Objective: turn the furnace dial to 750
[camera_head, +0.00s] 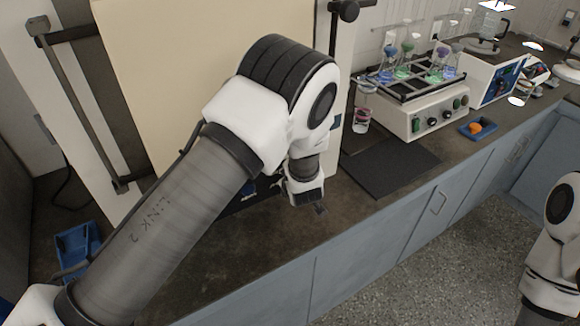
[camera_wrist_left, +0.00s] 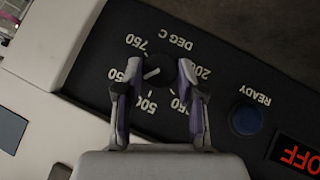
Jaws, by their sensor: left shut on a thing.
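The furnace (camera_head: 190,80) is the large cream box at the left of the bench. My left arm hides most of its dark lower panel. In the left wrist view the black panel (camera_wrist_left: 215,60) carries a round black dial (camera_wrist_left: 155,65) with a short white pointer line, ringed by numbers including 750, 500 and 250. My left gripper (camera_wrist_left: 157,88) is shut on the dial, one finger on each side. My right gripper is out of view.
A blue READY button (camera_wrist_left: 245,119) and a red OFF display (camera_wrist_left: 300,155) are beside the dial. A shaker with flasks (camera_head: 425,110), a dark mat (camera_head: 390,166) and a small blue tray (camera_head: 479,129) stand to the right. A blue tray (camera_head: 77,245) is at lower left.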

